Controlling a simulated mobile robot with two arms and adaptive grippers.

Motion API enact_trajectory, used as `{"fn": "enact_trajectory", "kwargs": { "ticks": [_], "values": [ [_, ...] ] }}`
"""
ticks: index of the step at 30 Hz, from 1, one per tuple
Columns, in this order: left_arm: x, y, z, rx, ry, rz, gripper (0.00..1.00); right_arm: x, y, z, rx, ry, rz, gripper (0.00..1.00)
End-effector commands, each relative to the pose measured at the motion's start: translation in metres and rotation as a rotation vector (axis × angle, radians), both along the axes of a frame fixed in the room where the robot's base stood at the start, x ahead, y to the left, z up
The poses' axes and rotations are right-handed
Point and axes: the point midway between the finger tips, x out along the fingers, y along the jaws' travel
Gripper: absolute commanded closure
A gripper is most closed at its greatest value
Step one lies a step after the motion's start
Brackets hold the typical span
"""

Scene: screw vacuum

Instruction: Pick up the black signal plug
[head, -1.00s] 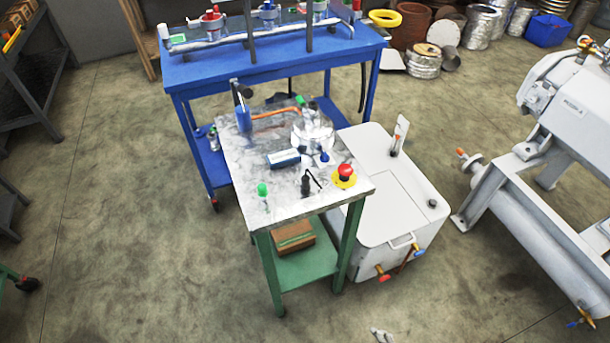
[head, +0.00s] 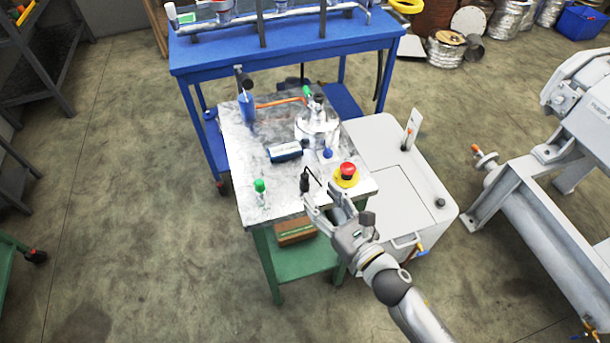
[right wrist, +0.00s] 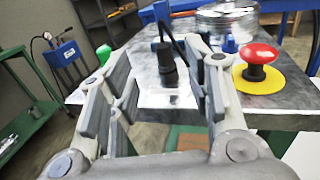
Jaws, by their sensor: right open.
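The black signal plug (head: 304,183) stands on the marble-topped table (head: 285,202) near its front edge, with a thin black cable rising from it. In the right wrist view the plug (right wrist: 166,62) shows between and beyond the two fingers. My right gripper (head: 322,198) is open and empty at the table's front edge, just short of the plug and apart from it. In the right wrist view the right gripper (right wrist: 160,100) has its fingers spread to either side of the plug. My left gripper is not in view.
A red emergency button on a yellow base (head: 346,175) sits right of the plug. A green-capped bottle (head: 261,192) stands to the left. A white cabinet (head: 395,190) adjoins the table's right side.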

Motion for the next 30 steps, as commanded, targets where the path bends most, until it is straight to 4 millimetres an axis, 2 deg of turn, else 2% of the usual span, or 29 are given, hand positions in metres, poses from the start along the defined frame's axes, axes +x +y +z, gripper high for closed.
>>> {"fn": "enact_trajectory", "kwargs": {
  "ticks": [3, 11, 19, 29, 30],
  "values": [
    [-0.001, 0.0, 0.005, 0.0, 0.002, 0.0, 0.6, 0.017, 0.01, 0.002, 0.003, 0.001, -0.001, 0.54],
    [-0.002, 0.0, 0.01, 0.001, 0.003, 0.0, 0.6, 0.034, 0.021, 0.003, 0.003, 0.002, -0.001, 0.54],
    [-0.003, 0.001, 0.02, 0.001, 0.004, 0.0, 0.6, 0.066, 0.038, 0.004, 0.005, 0.003, -0.001, 0.54],
    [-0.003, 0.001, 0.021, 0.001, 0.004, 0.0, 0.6, 0.072, 0.042, 0.002, 0.004, 0.004, -0.001, 0.54],
    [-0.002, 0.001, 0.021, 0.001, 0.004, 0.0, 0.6, 0.072, 0.042, 0.002, 0.004, 0.004, -0.001, 0.58]
  ]
}}
